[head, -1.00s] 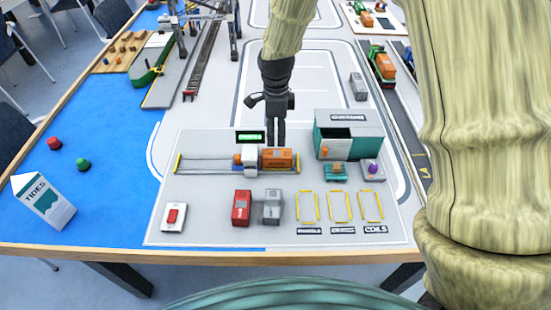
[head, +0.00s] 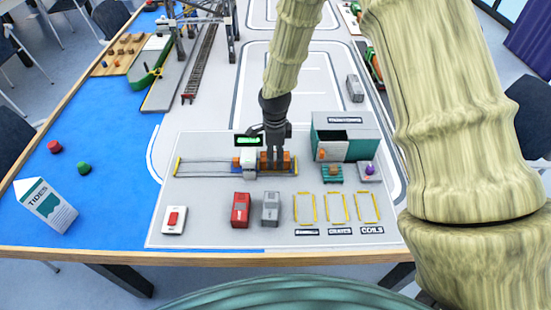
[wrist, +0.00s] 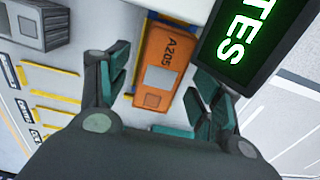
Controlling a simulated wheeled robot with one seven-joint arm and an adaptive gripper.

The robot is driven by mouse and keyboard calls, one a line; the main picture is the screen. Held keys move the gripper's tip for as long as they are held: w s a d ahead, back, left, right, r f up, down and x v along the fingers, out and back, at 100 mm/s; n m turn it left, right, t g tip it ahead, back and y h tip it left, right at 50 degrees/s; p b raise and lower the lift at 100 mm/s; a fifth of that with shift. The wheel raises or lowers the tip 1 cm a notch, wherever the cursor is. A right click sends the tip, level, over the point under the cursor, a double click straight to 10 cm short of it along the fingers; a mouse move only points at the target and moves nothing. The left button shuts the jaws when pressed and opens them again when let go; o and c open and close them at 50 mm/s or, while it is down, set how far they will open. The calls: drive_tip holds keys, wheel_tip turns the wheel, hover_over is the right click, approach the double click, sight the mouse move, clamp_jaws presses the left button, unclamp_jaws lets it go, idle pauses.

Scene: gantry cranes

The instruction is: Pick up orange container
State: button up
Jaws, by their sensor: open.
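The orange container (wrist: 158,62), marked A205, lies on the rail track beside the white scanner block (head: 249,160). In the head view my gripper (head: 276,160) is over it and hides much of it. In the wrist view my gripper (wrist: 160,85) is open, with one finger on each side of the container. A clear gap shows at the left finger; I cannot tell whether the right one touches.
A red container (head: 240,209) and a grey container (head: 271,208) stand in front. Yellow-framed slots (head: 337,207) are free at right. A teal-and-grey building (head: 345,136) stands right of my gripper. A red switch (head: 174,219) is at front left.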

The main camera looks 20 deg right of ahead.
drive_tip(key=shift+f, duration=0.85)
drive_tip(key=shift+c, duration=0.2)
drive_tip(key=c, duration=1.2)
drive_tip(key=shift+r, duration=0.1)
